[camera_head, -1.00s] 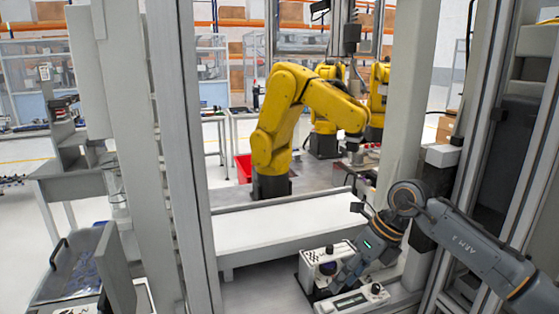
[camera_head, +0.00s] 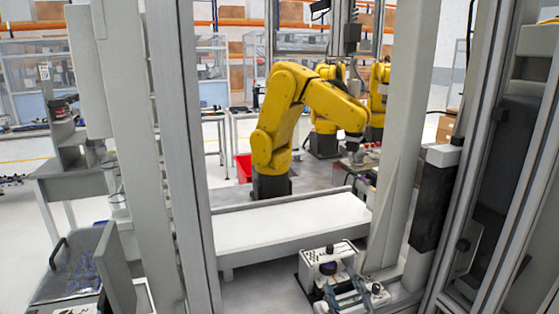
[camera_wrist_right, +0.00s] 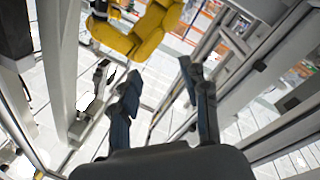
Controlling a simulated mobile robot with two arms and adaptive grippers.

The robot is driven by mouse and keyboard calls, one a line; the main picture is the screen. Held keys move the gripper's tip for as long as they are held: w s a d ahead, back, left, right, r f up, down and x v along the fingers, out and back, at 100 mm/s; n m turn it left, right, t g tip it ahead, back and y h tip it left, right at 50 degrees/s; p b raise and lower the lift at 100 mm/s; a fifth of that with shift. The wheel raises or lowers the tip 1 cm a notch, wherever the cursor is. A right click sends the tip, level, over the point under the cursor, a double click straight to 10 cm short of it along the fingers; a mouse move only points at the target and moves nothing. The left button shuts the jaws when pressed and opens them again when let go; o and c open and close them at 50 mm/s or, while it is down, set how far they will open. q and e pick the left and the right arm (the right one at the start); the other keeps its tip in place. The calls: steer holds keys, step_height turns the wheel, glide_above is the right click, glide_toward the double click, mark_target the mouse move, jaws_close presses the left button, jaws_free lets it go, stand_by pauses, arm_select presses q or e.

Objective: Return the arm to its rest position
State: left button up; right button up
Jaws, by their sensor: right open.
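Most of the right arm is out of the picture. In the right wrist view its two fingers (camera_wrist_right: 162,72) stand wide apart with nothing between them. My left gripper and arm are not in view.
A white control box (camera_head: 322,259) with a dark knob stands below a white bench (camera_head: 285,226). A yellow robot arm (camera_head: 283,110) stands behind the bench. Grey posts (camera_head: 180,150) frame the left and right sides. A bin (camera_head: 85,275) is at lower left.

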steer(key=s+d+f+m+g+h, duration=0.25)
steer(key=s+f+g, duration=0.2)
steer(key=f, duration=0.35)
steer(key=s+d+f+m+g+h, duration=0.1)
steer(key=s+d+f+m+g, duration=0.25)
steer(key=s+f, duration=0.3)
steer(key=s+d+f+m+g, duration=0.1)
steer(key=s+f+g, duration=0.35)
steer(key=s, duration=0.45)
steer(key=s+d+f+m+g, duration=0.1)
steer(key=s+f+g, duration=0.3)
steer(key=s, duration=0.5)
step_height(320, 180, down, 34)
steer(key=s+b, duration=0.2)
steer(key=b, duration=0.4)
steer(key=s+d+f+g+b, duration=0.1)
steer(key=s+f+b, duration=0.3)
steer(key=s+f, duration=1.2)
step_height(320, 180, down, 2)
steer(key=shift+d+f, duration=0.25)
steer(key=shift+d, duration=0.6)
